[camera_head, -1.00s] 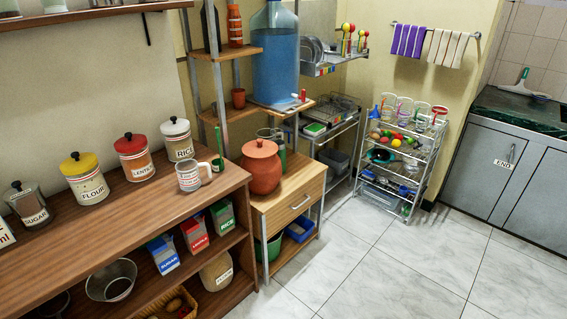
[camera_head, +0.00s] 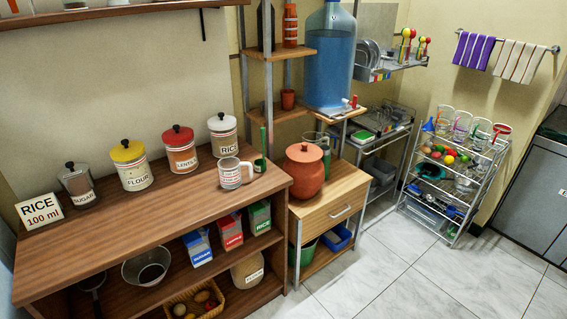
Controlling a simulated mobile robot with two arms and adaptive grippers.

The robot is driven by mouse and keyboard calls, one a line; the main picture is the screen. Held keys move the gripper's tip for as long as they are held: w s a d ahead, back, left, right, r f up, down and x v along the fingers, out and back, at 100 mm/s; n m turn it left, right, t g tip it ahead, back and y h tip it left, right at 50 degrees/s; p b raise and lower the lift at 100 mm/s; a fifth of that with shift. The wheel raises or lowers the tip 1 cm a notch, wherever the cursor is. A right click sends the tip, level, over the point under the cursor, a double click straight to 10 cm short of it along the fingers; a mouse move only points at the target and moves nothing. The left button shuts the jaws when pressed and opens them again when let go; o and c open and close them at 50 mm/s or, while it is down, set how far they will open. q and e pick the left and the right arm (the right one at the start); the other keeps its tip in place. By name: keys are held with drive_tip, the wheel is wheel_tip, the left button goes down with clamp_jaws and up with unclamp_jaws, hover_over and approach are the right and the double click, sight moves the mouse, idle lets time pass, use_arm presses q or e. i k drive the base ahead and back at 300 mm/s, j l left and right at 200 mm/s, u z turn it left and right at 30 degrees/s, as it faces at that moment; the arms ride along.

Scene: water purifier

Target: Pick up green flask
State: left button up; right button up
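A green, upright object (camera_head: 327,159) that may be the green flask stands on the small wooden cabinet. It is mostly hidden behind the brown clay pot (camera_head: 304,172), so I cannot make out its full shape. A clear glass vessel shows close to it. Neither of my grippers is in view.
The wooden shelf unit (camera_head: 110,227) on the left holds labelled jars, a striped mug (camera_head: 231,173) and boxes. The wooden cabinet (camera_head: 325,207) stands beside it. A blue water bottle (camera_head: 330,60) is above. A metal rack (camera_head: 455,185) stands right. The tiled floor (camera_head: 400,290) in front is clear.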

sight(326, 150)
drive_tip(key=i+l+u, duration=0.2)
drive_tip(key=u, duration=0.15)
drive_tip(key=i+l+u, duration=0.15)
drive_tip(key=l+u, duration=0.2)
drive_tip(key=i+l+u, duration=0.1)
drive_tip(key=l+u, duration=0.6)
drive_tip(key=l, duration=0.2)
drive_tip(key=i, duration=0.05)
